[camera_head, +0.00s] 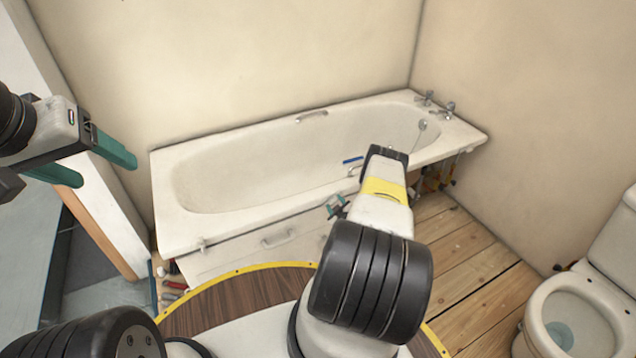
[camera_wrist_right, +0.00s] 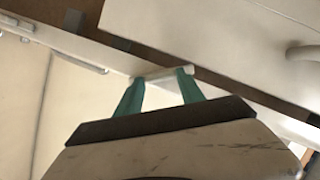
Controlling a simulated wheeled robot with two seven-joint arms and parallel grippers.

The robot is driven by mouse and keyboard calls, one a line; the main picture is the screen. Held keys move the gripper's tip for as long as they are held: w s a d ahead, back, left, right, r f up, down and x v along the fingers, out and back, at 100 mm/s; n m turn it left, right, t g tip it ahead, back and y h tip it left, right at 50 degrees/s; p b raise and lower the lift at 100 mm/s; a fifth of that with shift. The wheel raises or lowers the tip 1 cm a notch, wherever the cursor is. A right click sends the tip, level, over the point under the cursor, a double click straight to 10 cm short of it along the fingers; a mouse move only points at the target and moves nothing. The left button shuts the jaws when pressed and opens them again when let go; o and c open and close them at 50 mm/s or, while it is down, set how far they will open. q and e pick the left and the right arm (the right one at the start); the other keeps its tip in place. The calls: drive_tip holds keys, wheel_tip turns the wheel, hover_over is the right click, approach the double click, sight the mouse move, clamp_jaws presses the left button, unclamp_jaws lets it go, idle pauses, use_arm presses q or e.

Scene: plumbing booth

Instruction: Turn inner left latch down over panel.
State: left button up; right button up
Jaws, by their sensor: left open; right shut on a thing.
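The white panel (camera_head: 235,252) stands below the front rim of the bathtub (camera_head: 170,205), with a white handle (camera_head: 278,238) on it. My right gripper (camera_head: 337,206) is at the rim, right of that handle. In the right wrist view, its teal fingers (camera_wrist_right: 160,88) are shut on a small white latch (camera_wrist_right: 160,75) at the panel's edge. The panel (camera_wrist_right: 225,35) and its handle (camera_wrist_right: 302,53) also show there. I cannot tell if the latch overlaps the panel. Another small latch (camera_head: 202,243) sits under the rim near the left end. My left gripper (camera_head: 92,162) is open and empty at the left.
Exposed pipes and valves (camera_head: 435,178) show under the tub's right end. A toilet (camera_head: 575,310) stands at the lower right. Tools (camera_head: 172,288) lie on the floor left of the panel. The wooden floor (camera_head: 470,245) between tub and toilet is clear.

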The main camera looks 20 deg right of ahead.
drive_tip(key=n, duration=0.1)
drive_tip(key=n+h, duration=0.1)
drive_tip(key=n+t+h, duration=0.1)
drive_tip(key=n, duration=0.1)
drive_tip(key=shift+a+f, duration=0.35)
drive_tip(key=shift+f+n+t+h, duration=0.2)
drive_tip(key=shift+n+t+h, duration=0.55)
drive_tip(key=shift+n, duration=1.05)
drive_tip(key=o, duration=1.4)
drive_tip(key=shift+c, duration=0.2)
drive_tip(key=shift+s, duration=0.1)
drive_tip(key=v, duration=0.7)
drive_tip(key=shift+s, duration=0.35)
drive_tip(key=shift+s+f, duration=0.1)
